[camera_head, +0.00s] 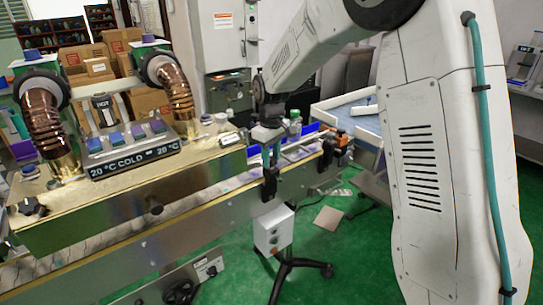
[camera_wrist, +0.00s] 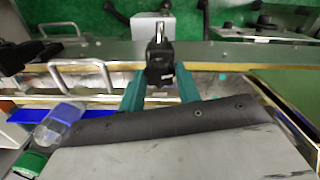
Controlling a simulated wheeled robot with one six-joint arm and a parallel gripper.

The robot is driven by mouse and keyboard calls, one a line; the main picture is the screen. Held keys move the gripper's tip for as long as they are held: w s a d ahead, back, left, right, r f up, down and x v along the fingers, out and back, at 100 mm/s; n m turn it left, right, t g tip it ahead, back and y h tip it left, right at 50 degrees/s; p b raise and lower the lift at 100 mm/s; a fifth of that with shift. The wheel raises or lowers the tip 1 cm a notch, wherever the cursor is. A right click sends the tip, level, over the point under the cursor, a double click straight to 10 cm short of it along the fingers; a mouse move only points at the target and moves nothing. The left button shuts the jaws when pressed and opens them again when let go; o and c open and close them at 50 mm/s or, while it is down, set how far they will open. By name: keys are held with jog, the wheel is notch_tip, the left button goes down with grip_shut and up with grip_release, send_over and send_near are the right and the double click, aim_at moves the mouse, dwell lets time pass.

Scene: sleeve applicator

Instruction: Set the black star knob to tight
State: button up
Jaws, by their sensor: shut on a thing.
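The black star knob (camera_wrist: 159,66) shows in the wrist view as a dark block with a bright metal stud at its far end. It sits at the machine's metal edge. The teal fingers of my gripper (camera_wrist: 160,82) lie against its left and right sides, shut on it. In the head view my gripper (camera_head: 270,163) points down at the machine's right part, with the black knob (camera_head: 270,184) just below its fingertips. The knob's star shape and any tight or loose marking cannot be made out.
The machine's long metal conveyor (camera_head: 150,235) runs along the left, with two copper hoses and a temperature display (camera_head: 134,162) on it. A white control box (camera_head: 273,231) stands below the knob. In the wrist view, a clear bottle (camera_wrist: 58,122) with a green cap lies at left.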

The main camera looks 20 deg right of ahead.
aim_at(271, 160)
jog(key=m, duration=0.4)
jog(key=shift+m, duration=0.3)
jog(key=m, duration=0.4)
jog(key=shift+m, duration=0.3)
jog(key=m, duration=0.4)
jog(key=shift+w, duration=0.1)
jog(key=shift+r+m, duration=0.1)
jog(key=shift+m, duration=1.9)
jog(key=o, duration=1)
jog(key=shift+r, duration=3.85)
